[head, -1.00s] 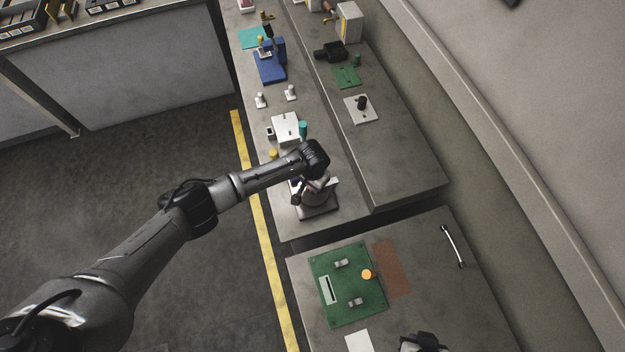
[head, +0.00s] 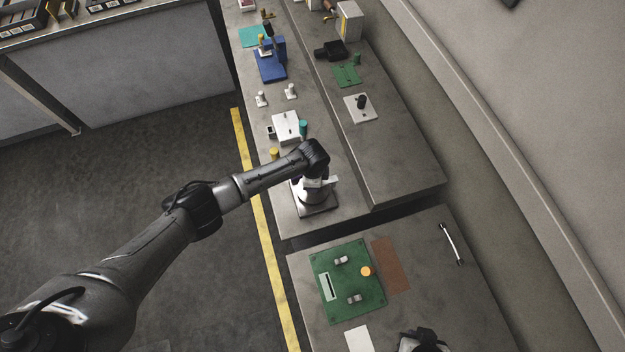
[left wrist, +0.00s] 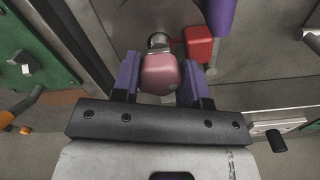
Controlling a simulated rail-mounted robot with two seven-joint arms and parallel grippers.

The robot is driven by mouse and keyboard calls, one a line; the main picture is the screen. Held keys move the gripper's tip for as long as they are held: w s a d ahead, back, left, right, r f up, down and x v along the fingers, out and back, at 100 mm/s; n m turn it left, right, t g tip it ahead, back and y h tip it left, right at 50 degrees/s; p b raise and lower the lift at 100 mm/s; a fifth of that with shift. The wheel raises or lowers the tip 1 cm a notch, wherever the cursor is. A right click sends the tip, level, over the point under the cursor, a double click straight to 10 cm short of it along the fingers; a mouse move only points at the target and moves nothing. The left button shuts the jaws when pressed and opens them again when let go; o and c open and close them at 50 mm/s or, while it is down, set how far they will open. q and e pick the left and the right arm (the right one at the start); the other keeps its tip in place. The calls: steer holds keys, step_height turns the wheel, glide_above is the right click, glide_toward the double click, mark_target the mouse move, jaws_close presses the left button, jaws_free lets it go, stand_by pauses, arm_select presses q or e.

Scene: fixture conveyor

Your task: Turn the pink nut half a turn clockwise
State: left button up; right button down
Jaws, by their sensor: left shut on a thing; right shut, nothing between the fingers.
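The pink nut (left wrist: 160,74) sits between the purple fingers of my left gripper (left wrist: 159,82) in the left wrist view. The gripper is shut on it. A grey metal stud (left wrist: 158,41) shows just beyond the nut. In the head view my left gripper (head: 317,184) is over a grey base plate (head: 317,208) near the front end of the conveyor bench, and the nut is hidden there. My right gripper (head: 422,342) is at the bottom edge of the head view, shut and empty, partly cut off.
A red block (left wrist: 198,44) is close beside the stud, near the right finger. A purple cylinder (left wrist: 221,14) is beyond it. In the head view a white box (head: 285,126) and a yellow piece (head: 274,152) stand behind my left gripper. A green board (head: 345,280) lies on the front table.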

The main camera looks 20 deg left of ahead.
arm_select(q)
steer(key=m, duration=0.3)
steer(key=shift+m, duration=0.4)
steer(key=m, duration=0.3)
steer(key=shift+m+b, duration=0.3)
steer(key=shift+b, duration=0.1)
steer(key=m+b, duration=0.1)
steer(key=m, duration=0.3)
steer(key=shift+m, duration=1.2)
steer(key=o, duration=0.8)
steer(key=shift+o, duration=0.6)
